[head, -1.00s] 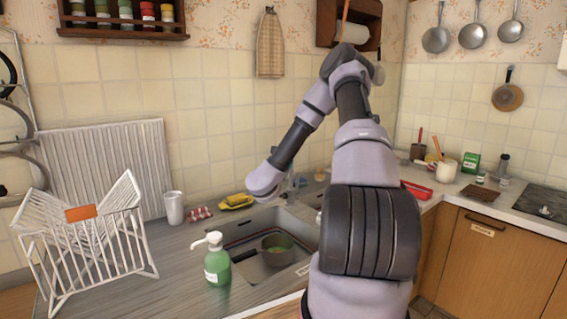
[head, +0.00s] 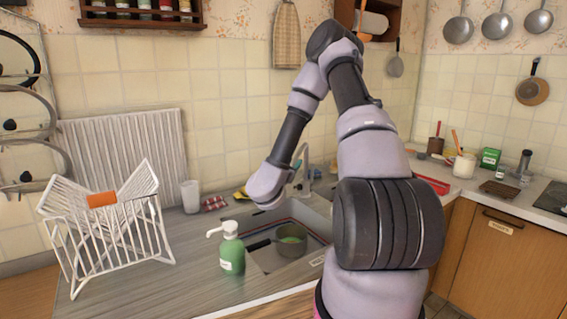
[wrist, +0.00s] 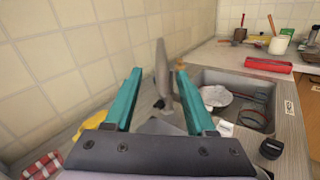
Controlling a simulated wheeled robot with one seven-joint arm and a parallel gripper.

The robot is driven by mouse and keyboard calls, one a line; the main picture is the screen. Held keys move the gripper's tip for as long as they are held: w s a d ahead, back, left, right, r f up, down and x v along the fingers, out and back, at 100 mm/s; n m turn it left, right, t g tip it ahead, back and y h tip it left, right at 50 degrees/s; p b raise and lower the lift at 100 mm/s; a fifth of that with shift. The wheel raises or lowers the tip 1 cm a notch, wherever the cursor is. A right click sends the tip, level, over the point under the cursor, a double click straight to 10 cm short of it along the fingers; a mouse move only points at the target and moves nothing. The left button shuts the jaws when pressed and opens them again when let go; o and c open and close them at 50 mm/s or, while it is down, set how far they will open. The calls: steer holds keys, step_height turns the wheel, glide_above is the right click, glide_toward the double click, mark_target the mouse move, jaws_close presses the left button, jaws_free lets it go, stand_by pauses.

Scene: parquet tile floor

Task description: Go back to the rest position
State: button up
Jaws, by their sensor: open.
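My gripper (wrist: 160,82) shows in the wrist view as two teal fingers set wide apart, with nothing held between them. A grey faucet (wrist: 163,72) stands beyond and between the fingers; I cannot tell how far off it is. In the head view my arm bends up and then down to the left, its wrist end hanging over the back of the sink (head: 318,262). The fingers are not visible there.
A green soap bottle (head: 231,255) stands at the sink's front left. A white dish rack (head: 120,235) and a white cup (head: 190,197) are to the left. The tiled wall (wrist: 60,75) is close on the left in the wrist view. A red case (wrist: 268,65) lies beyond the sink.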

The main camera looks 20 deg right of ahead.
steer(key=w+a+r+n+t+y, duration=0.2)
steer(key=a+r+n+t+y, duration=0.25)
steer(key=a+r+y, duration=0.4)
steer(key=w+a+r+n+t+y, duration=0.2)
steer(key=a+r+n+t+y, duration=0.2)
steer(key=a+r+n+y, duration=0.45)
steer(key=s+a+r+n+g+y, duration=1)
steer(key=s+a+n+g+y, duration=0.15)
steer(key=a+n+y, duration=0.25)
steer(key=s+f+n+g+h, duration=0.3)
steer(key=s+n+g, duration=0.25)
steer(key=s, duration=0.25)
steer(key=s+f+n+g+h, duration=0.35)
steer(key=s+n, duration=0.25)
steer(key=s, duration=0.3)
steer(key=s+d+r+n+t+h, duration=0.1)
steer(key=d+n+t+h, duration=0.1)
steer(key=d+h, duration=0.3)
steer(key=s+d+r+n+t+h, duration=0.1)
steer(key=d+t+h, duration=0.2)
steer(key=d, duration=1)
steer(key=h, duration=0.2)
steer(key=shift+s+r+n+t+h, duration=0.25)
steer(key=shift+s+n+t+h, duration=0.05)
steer(key=shift+n+h, duration=0.05)
